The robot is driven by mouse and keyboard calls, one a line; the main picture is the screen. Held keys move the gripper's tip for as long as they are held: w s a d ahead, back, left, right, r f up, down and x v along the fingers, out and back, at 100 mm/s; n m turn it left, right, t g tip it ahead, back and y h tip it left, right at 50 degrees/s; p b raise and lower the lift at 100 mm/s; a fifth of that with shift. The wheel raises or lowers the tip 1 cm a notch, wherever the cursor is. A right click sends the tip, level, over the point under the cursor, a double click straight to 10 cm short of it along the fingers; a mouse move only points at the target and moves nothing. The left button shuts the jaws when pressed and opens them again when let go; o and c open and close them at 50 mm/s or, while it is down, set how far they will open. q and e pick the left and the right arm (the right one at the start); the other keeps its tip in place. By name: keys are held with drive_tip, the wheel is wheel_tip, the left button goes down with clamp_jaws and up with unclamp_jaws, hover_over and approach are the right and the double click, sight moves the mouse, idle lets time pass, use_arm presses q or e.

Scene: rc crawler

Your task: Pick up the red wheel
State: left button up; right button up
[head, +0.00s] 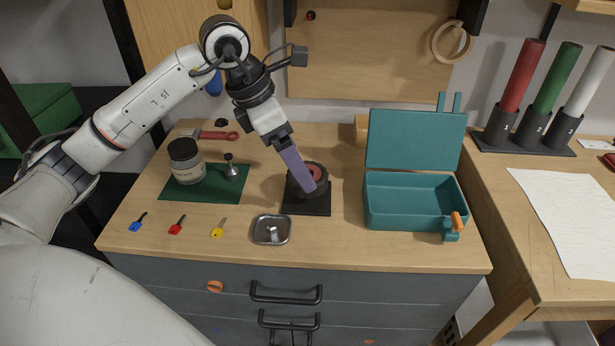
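The red wheel (317,171) has a red centre inside a thick black ring, and sits on a black square base (310,209) on the wooden worktop. My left gripper (306,187) reaches down from the upper left. Its purple fingers overlap the wheel and hide part of it. The fingers line up in this view, so I cannot tell their gap or whether they touch the wheel. My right gripper is out of view.
A teal box (415,229) with a raised lid stands right of the wheel. A small metal tray (270,241) lies in front. A jar (186,162) stands on a green mat (213,195) at left. Several keys lie near the front edge.

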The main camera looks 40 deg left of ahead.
use_arm(q)
drive_tip(key=x, duration=0.4)
drive_tip(key=shift+d+f, duration=0.15)
drive_tip(key=shift+d, duration=0.05)
drive_tip(key=c, duration=1.1)
drive_tip(key=shift+c, duration=0.2)
